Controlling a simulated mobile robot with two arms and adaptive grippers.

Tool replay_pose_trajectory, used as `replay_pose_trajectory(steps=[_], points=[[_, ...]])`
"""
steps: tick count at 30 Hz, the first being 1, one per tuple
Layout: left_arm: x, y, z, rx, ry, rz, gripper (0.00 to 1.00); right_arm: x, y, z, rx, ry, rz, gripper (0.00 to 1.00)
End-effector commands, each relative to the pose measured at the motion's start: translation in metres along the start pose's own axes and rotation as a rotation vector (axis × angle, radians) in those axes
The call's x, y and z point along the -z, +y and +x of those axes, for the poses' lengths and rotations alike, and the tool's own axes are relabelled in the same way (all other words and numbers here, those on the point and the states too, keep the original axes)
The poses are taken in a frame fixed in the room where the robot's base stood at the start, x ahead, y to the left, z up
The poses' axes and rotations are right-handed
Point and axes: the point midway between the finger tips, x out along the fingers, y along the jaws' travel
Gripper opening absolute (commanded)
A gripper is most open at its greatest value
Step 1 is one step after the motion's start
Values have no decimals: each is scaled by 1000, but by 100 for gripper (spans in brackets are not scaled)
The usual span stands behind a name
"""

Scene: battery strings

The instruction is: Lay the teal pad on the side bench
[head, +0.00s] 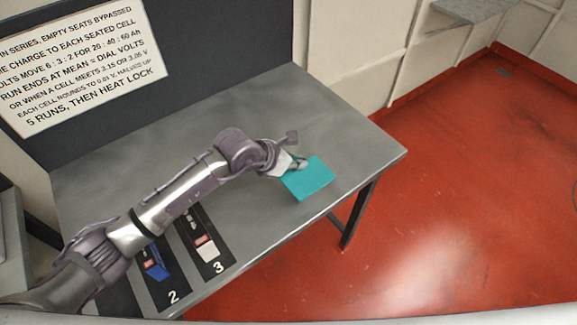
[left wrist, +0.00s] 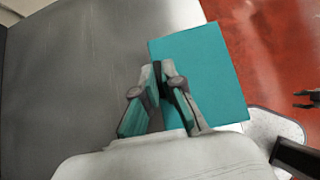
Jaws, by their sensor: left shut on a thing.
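The teal pad (head: 310,180) is a flat square sheet, held over the right part of a grey bench (head: 365,145). My left gripper (head: 298,165) is shut on the pad near its upper left edge. In the left wrist view the pad (left wrist: 210,65) extends past the fingers (left wrist: 162,95), with some teal also beside the left finger. Whether the pad touches the bench top is hard to tell. My right gripper is not in the head view; a dark forked shape at the right edge of the left wrist view may be part of it.
Black cards marked 2 (head: 172,285) and 3 (head: 207,240) lie at the bench's front left, with a blue piece and a white piece on them. A sign (head: 75,62) hangs on the dark back panel. Red floor (head: 450,200) lies right of the bench. A grey shelf (head: 475,10) is top right.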

Motion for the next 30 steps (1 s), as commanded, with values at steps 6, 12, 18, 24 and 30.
replay_pose_trajectory(steps=[6, 12, 18, 24, 30], points=[[18, 48, 36, -3, -4, -1, 0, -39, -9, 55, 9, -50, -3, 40], [19, 68, 44, -1, -3, 0, 0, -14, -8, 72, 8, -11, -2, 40], [29, 70, 54, 1, -1, -1, 0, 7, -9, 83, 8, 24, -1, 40], [48, 70, 72, 1, -2, -1, 0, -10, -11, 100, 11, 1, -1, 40], [46, 70, 71, 0, -2, 0, 0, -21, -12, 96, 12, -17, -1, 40]])
